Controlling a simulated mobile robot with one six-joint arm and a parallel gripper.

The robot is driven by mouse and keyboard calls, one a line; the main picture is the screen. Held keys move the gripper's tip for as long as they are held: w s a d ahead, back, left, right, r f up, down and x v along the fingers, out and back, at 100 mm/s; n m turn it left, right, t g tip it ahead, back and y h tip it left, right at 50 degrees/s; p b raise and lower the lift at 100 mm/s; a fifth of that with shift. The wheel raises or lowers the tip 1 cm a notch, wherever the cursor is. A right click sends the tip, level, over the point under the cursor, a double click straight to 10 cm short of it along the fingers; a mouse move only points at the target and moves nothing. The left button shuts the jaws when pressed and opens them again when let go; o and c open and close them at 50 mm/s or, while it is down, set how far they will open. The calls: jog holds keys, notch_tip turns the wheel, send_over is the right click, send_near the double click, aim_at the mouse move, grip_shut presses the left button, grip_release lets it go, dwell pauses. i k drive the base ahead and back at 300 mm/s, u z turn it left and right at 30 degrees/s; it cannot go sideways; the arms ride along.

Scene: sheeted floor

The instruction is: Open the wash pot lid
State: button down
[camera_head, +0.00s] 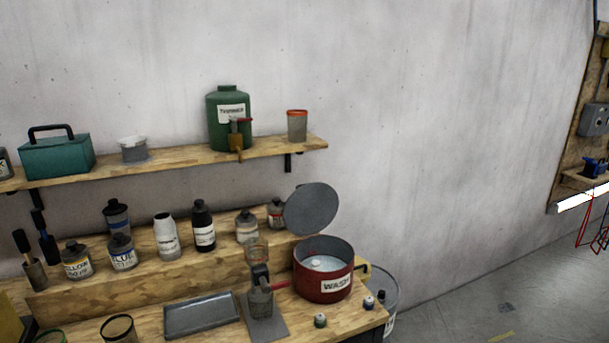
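The red wash pot (322,288), with a "WASH" label on its front, stands on the right part of the wooden bench. Its round grey lid (311,209) is tilted up steeply behind and above the rim, so the pot's mouth is uncovered. A pale, speckled content and a small white round thing show inside. How the lid joins the pot is hard to make out. My gripper is not in view.
A stand with a clear cup and red handle (262,300) is just left of the pot. A grey tray (202,315), several bottles and small jars share the bench. A shelf (190,162) holds a green thinner container (229,120). Floor (470,290) is open at right.

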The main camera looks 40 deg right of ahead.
aim_at(312, 207)
jog(key=u, duration=0.5)
jog(key=k, duration=1)
jog(key=u, duration=0.3)
